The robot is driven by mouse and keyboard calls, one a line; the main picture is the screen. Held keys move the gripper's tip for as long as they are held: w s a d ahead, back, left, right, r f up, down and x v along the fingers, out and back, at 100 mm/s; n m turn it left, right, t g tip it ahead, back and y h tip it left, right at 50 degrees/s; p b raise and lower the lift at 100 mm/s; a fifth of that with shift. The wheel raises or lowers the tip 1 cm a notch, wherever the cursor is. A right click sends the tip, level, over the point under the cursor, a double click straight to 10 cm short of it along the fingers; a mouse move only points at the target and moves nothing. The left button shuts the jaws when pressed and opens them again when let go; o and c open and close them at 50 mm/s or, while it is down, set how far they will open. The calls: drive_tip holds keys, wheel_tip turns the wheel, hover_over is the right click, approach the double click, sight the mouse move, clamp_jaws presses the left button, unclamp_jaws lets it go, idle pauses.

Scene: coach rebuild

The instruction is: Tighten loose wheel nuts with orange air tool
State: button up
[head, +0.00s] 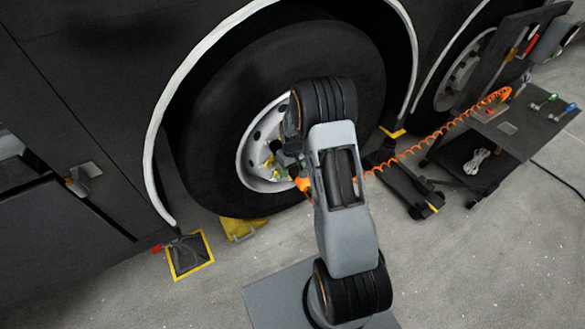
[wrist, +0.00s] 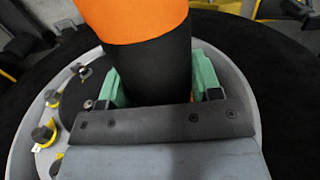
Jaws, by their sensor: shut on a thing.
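My gripper (wrist: 155,88) is shut on the orange air tool (wrist: 135,22), its green pads on either side of the tool's black part. In the head view, a bit of the orange tool (head: 303,184) shows beside my arm, in front of the wheel's silver rim (head: 250,150). My arm hides most of the gripper and the right of the rim. In the wrist view, several wheel nuts with yellow tags, such as this nut (wrist: 42,133), sit on the hub at the left. The tool's working end is hidden, so I cannot tell whether it touches a nut.
A coiled orange hose (head: 405,153) runs right to a dark cart (head: 510,130) with small tools. A yellow chock (head: 240,228) stands under the tyre (head: 220,110). A yellow-edged dark pad (head: 188,255) lies at the left. The front floor is clear.

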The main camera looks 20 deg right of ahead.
sight(304, 182)
drive_tip(key=shift+w+r, duration=0.15)
clamp_jaws()
drive_tip(key=shift+s+d+p, duration=0.25)
drive_tip(key=shift+s, duration=1.65)
drive_tip(key=shift+s+d+p, duration=0.2)
drive_tip(key=shift+s+p, duration=0.05)
drive_tip(key=shift+s, duration=1.65)
